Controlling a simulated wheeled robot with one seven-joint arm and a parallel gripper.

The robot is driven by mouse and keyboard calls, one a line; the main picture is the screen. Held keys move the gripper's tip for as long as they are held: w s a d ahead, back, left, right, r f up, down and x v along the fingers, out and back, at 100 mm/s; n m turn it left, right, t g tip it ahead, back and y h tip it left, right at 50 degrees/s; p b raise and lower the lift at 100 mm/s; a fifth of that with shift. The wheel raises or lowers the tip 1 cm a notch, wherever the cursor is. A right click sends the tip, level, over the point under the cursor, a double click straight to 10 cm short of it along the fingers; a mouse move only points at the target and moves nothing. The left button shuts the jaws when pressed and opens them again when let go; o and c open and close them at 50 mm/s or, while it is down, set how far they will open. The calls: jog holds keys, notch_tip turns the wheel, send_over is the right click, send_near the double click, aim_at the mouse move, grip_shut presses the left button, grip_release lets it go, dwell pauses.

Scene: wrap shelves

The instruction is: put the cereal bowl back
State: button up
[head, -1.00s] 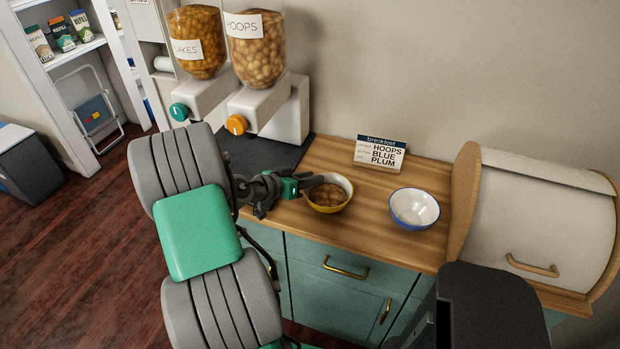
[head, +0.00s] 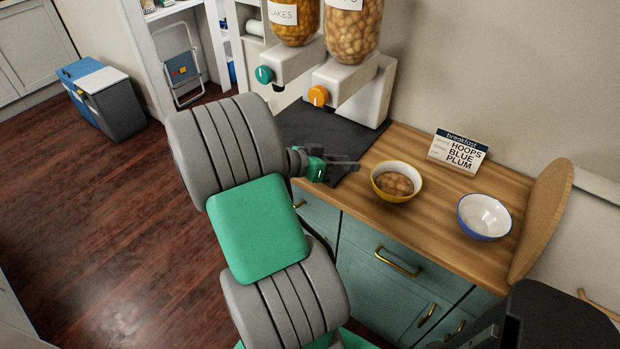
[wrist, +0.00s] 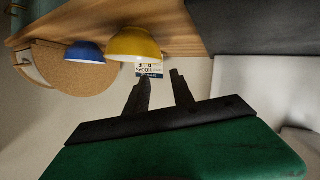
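A yellow bowl (head: 400,198) with brown round pieces in it stands upright on the wooden counter (head: 440,221). A white bowl with a blue outside (head: 481,232) stands to its right; its inside looks empty. My gripper (head: 356,162) is left of the yellow bowl, apart from it. In the wrist view, the fingers of my gripper (wrist: 160,77) are spread with nothing between them. The yellow bowl (wrist: 134,46) and the blue bowl (wrist: 85,53) show beyond them, upside down in that picture.
A breakfast card (head: 457,152) reading HOOPS, BLUE, PLUM stands behind the bowls. Two cereal dispensers (head: 355,85) stand over a dark mat (head: 290,128) at the left. Blue and grey bins (head: 108,100) stand on the floor.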

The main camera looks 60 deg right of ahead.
jog(key=w+a+f+n+t+y, duration=0.2)
jog(key=w+a+n+t+y, duration=0.6)
jog(key=w+a, duration=1.1)
jog(key=s+a+r+n+t+y, duration=0.1)
jog(key=a+n, duration=0.5)
jog(key=a, duration=0.5)
jog(key=s+a+r+n+t+y, duration=0.1)
jog(key=a+r+n+t+y, duration=0.1)
jog(key=a+n, duration=0.5)
jog(key=a, duration=0.5)
jog(key=shift+s+a+n, duration=0.25)
jog(key=shift+s+n, duration=0.05)
jog(key=shift+s, duration=0.1)
jog(key=shift+d, duration=0.15)
